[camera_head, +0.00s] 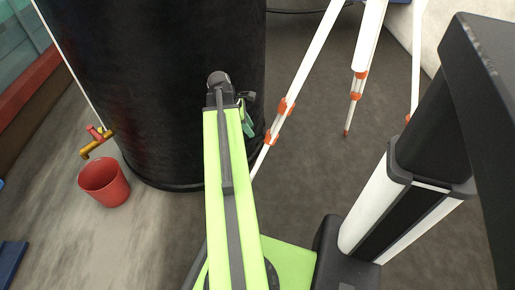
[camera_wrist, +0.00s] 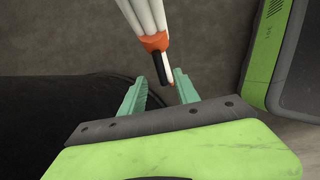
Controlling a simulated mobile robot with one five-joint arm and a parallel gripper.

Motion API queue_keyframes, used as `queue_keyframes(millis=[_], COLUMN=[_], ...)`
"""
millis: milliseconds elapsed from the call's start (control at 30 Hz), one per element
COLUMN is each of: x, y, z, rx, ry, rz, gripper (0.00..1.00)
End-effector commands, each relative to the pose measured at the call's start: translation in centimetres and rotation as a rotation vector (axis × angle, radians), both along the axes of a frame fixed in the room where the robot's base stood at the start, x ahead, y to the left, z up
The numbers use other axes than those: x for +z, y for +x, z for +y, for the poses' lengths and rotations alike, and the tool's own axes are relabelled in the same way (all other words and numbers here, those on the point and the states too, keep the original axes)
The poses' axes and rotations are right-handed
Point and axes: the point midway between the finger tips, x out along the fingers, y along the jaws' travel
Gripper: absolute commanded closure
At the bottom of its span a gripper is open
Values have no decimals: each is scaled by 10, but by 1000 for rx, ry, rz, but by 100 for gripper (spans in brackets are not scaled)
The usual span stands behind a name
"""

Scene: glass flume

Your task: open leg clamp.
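A tripod with white legs (camera_head: 312,55) and orange leg clamps stands right of the black tank. One leg has an upper clamp (camera_head: 286,105) and a lower clamp (camera_head: 270,137). My gripper (camera_head: 248,121) is left of these clamps, partly hidden behind my arm. In the wrist view, an orange clamp (camera_wrist: 156,42) sits on white tubes, with a black piece (camera_wrist: 160,70) hanging below it. My gripper (camera_wrist: 162,77) is open there, its teal fingers apart on either side of the black piece's lower end. I see no clear contact. Which head-view clamp this is, I cannot tell.
The large black tank (camera_head: 150,90) stands close left of my gripper. A red bucket (camera_head: 104,183) is under a yellow tap (camera_head: 95,143) at left. Other tripod legs with clamps (camera_head: 354,96) stand to the right. Grey floor between them is clear.

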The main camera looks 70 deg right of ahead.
Motion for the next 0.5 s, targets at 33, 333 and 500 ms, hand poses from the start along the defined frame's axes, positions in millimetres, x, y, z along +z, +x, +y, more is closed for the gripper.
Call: queue_keyframes(millis=[33,333,500], x=[-22,-72,-82], y=[-4,-23,-28], z=[-3,-15,-18], rx=[-1,-1,-2], ry=[0,0,-1], rz=[0,0,0], gripper=[62,62,62])
